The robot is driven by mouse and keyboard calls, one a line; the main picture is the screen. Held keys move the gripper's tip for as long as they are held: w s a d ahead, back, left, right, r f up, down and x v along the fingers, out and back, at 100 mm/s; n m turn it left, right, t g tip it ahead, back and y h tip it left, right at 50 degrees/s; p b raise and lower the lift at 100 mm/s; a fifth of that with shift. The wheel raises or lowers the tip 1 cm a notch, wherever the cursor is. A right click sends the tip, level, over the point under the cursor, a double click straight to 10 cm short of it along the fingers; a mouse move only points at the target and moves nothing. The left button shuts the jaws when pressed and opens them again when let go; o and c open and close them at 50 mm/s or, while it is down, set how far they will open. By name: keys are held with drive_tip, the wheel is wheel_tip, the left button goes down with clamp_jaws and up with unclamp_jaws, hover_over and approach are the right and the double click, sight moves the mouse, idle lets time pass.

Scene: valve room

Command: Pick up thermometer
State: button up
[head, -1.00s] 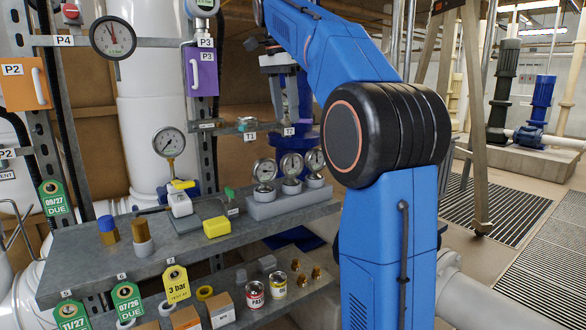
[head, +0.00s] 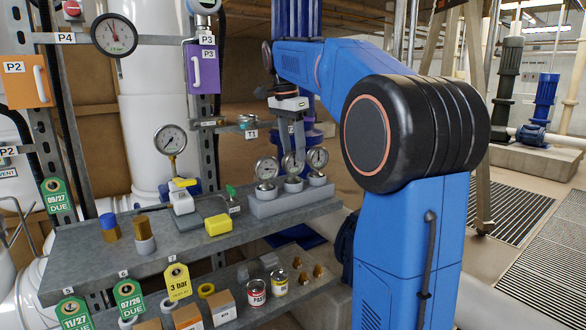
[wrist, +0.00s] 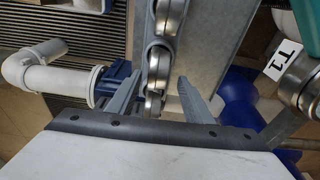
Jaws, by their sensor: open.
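Three round dial instruments stand upright in a row in a grey block (head: 262,208) on the upper shelf: left dial (head: 266,169), middle dial (head: 292,164), right dial (head: 317,158). I cannot read which is the thermometer. My gripper (head: 291,147) points down, open and empty, above the row near the middle dial, partly covering it. In the wrist view the open fingers (wrist: 161,80) straddle the line of dials, seen edge-on; a nearer dial (wrist: 153,103) shows between them. I cannot tell the exact gap.
The T1 bracket (head: 248,122) with a fitting is close behind and left of my gripper; its label (wrist: 284,60) shows in the wrist view. Cans and boxes crowd the lower shelf.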

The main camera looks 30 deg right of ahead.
sight(294, 164)
drive_tip(key=shift+s+d+f, duration=0.1)
drive_tip(key=shift+s+f, duration=0.05)
drive_tip(key=shift+f, duration=1.2)
drive_tip(key=shift+s+f, duration=0.1)
drive_tip(key=shift+f, duration=1.2)
drive_tip(key=c, duration=1)
